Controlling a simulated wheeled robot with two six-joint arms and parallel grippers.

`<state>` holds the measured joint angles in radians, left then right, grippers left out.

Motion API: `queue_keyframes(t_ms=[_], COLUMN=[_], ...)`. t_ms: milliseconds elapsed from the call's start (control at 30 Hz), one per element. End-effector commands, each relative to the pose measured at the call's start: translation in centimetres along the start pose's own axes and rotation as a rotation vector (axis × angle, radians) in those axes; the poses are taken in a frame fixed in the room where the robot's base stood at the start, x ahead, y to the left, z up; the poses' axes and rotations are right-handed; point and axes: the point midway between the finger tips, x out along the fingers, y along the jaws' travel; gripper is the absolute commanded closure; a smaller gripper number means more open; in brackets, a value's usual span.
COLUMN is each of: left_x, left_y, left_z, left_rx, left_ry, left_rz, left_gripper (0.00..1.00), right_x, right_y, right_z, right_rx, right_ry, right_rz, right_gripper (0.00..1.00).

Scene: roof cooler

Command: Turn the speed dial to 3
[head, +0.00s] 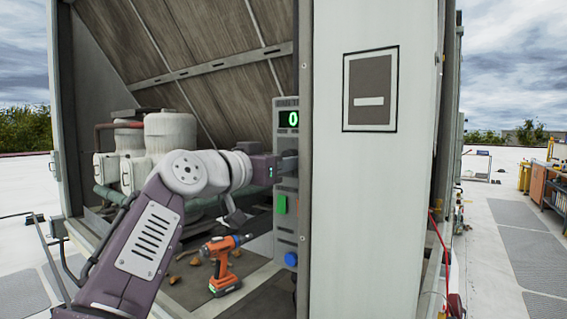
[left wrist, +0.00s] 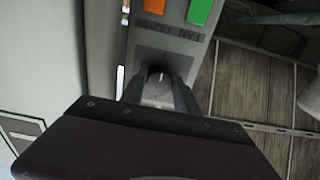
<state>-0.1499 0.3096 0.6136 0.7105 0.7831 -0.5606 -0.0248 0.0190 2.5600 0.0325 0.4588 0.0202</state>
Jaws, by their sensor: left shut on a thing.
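The grey control panel (head: 287,228) stands upright inside the cooler's opening, with a green-lit display (head: 289,119) that reads 0. The speed dial (left wrist: 159,84) shows in the left wrist view as a round grey knob with a short pale mark. My left gripper (left wrist: 161,92) has its two fingers on either side of the dial, shut on it. In the head view my left gripper (head: 286,163) reaches the panel below the display, and the dial is hidden there. My right gripper is in neither view.
A green button (head: 281,204) and a blue knob (head: 291,259) sit lower on the panel. An orange drill (head: 222,265) stands on the cooler floor below my arm. Pale tanks (head: 169,139) stand behind my arm. A large white door panel (head: 375,200) borders the right side.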

Motion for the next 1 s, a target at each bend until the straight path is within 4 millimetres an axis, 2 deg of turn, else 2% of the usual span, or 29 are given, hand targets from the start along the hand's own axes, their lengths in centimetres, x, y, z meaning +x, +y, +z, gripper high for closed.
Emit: queue_keyframes(t_ms=[333, 367, 400, 433, 767, 867, 1000], left_x=[0.1, 0.1, 0.1, 0.1, -0.3, -1.9, -5.2], left_y=[0.0, 0.0, 0.0, 0.0, 0.0, -0.1, -0.1], left_z=[0.4, 0.4, 0.4, 0.4, 0.2, 0.5, 0.6], left_rx=[0.001, 0.001, 0.001, 0.001, 0.002, 0.004, 0.004], left_ry=[-0.011, -0.011, -0.010, -0.009, -0.002, 0.000, -0.001], left_rz=[0.002, 0.002, 0.002, 0.002, 0.000, -0.002, -0.003], left_gripper=[1.00, 0.58, 0.46, 0.42, 0.42, 0.42, 0.42], right_x=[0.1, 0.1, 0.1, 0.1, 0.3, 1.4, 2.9], right_y=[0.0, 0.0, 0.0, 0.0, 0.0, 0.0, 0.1], right_z=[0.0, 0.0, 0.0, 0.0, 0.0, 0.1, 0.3], right_rx=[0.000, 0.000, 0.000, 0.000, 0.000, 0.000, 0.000], right_ry=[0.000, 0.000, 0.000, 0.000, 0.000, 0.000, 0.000], right_rz=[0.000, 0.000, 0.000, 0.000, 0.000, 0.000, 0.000], right_gripper=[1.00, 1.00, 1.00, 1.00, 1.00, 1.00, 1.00])
